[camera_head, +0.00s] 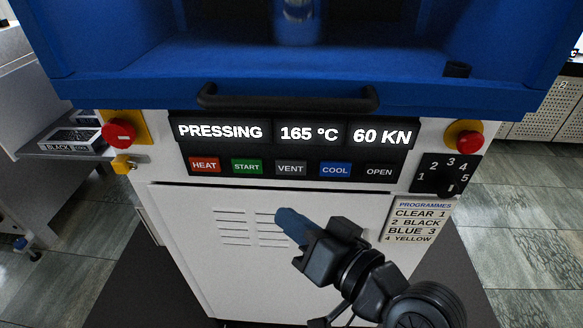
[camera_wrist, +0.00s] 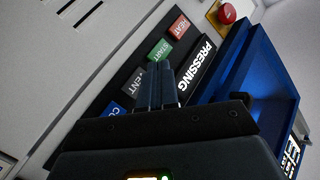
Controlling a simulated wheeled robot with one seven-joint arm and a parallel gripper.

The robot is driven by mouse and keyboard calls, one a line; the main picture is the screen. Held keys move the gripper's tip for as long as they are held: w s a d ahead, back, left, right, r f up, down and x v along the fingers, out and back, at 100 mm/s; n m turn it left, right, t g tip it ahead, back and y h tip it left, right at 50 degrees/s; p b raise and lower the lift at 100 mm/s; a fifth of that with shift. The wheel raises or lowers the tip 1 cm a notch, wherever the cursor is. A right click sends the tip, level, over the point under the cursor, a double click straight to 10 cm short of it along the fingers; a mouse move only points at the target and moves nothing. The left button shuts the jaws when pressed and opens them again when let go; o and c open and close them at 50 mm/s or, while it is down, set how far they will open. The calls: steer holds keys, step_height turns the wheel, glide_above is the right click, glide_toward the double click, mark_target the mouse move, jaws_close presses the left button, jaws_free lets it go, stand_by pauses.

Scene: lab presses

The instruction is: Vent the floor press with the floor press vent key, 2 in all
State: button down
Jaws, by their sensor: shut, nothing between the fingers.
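The floor press (camera_head: 230,255) is a white and blue machine that fills the head view. Its display (camera_head: 295,132) reads PRESSING, 165 °C, 60 KN. The grey vent key (camera_head: 291,169) is in the middle of the key row, between START and COOL; it also shows in the wrist view (camera_wrist: 137,84), partly hidden by my fingers. My gripper (camera_head: 283,216) is shut and empty. In the head view its tips appear below the vent key, over the white lower door; the wrist view (camera_wrist: 164,76) shows them overlapping the key row. I cannot tell the exact gap to the panel.
Red HEAT (camera_head: 204,165), green START (camera_head: 246,166), blue COOL (camera_head: 335,169) and dark OPEN (camera_head: 379,172) keys share the row. Red stop knobs (camera_head: 119,134) flank the display. A black handle (camera_head: 288,97) juts out above. A numbered dial (camera_head: 447,174) sits at right.

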steer(key=b, duration=0.2)
glide_toward(279, 171)
steer(key=shift+s+a+x, duration=0.15)
steer(key=shift+x, duration=1)
steer(key=shift+s+a+x, duration=0.15)
steer(key=shift+x, duration=1)
steer(key=shift+w, duration=0.1)
steer(key=shift+w, duration=0.3)
steer(key=shift+w, duration=0.4)
stand_by(0.6)
steer(key=shift+s, duration=0.85)
steer(key=s+p, duration=0.1)
steer(key=s, duration=0.4)
steer(key=shift+a+p, duration=0.1)
steer(key=shift+p, duration=0.25)
